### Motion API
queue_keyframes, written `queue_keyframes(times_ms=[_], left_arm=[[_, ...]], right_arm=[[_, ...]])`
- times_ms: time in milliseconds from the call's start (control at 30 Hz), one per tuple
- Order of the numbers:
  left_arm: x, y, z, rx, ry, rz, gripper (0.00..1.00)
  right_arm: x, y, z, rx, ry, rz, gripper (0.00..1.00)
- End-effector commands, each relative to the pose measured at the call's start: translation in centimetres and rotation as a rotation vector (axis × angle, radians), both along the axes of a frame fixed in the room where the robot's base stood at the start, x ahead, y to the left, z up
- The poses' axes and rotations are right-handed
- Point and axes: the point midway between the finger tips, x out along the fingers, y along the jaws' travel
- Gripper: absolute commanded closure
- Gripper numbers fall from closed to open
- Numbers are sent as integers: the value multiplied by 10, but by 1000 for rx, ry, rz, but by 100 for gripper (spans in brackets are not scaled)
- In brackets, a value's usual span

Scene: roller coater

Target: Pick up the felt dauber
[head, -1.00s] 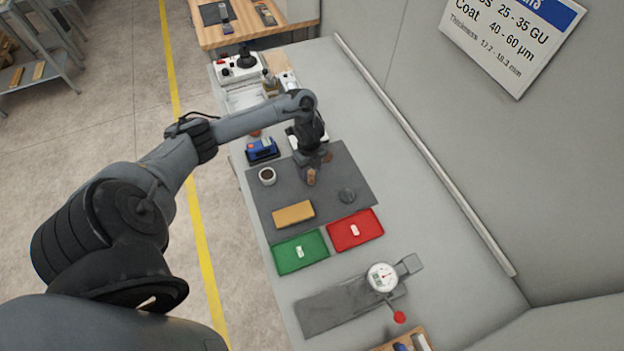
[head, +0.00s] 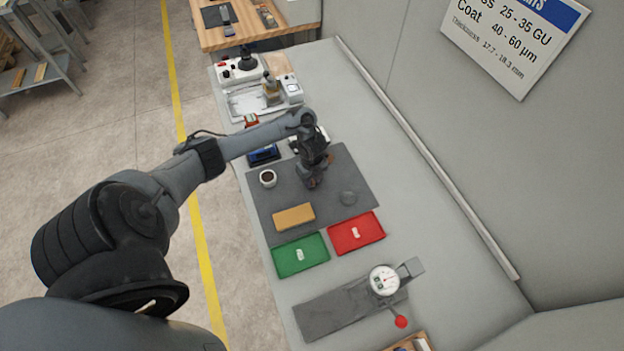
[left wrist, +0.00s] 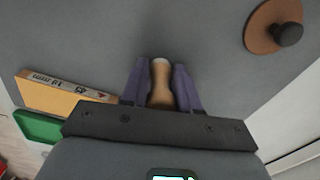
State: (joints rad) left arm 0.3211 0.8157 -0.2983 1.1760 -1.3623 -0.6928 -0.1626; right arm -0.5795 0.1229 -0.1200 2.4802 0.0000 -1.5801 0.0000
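The felt dauber, which I take to be the wooden-handled piece (left wrist: 161,84), shows in the left wrist view with a pale end and a narrower waist. It is between the two fingers of my left gripper (left wrist: 160,80), which run close along both its sides. I cannot tell whether they press on it. In the head view my left gripper (head: 314,180) is low over the dark mat (head: 268,214), and the dauber is mostly hidden there. My right gripper is in neither view.
A green tray (head: 286,264) and a red tray (head: 345,243) lie in front, then a dial gauge (head: 384,280). A brown disc with a black knob (left wrist: 272,27) shows in the wrist view.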

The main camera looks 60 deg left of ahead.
Motion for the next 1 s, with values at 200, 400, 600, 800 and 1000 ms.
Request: queue_keyframes(times_ms=[200,400,600,800,1000], left_arm=[[0,0,0,0,0,0,100],[0,0,0,0,0,0,100],[0,0,6,0,-1,-1,100],[1,1,28,1,-3,-1,100],[7,-23,62,0,-3,-6,100]], right_arm=[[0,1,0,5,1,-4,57],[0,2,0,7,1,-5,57],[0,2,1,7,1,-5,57],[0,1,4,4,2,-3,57],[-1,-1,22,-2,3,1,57]])
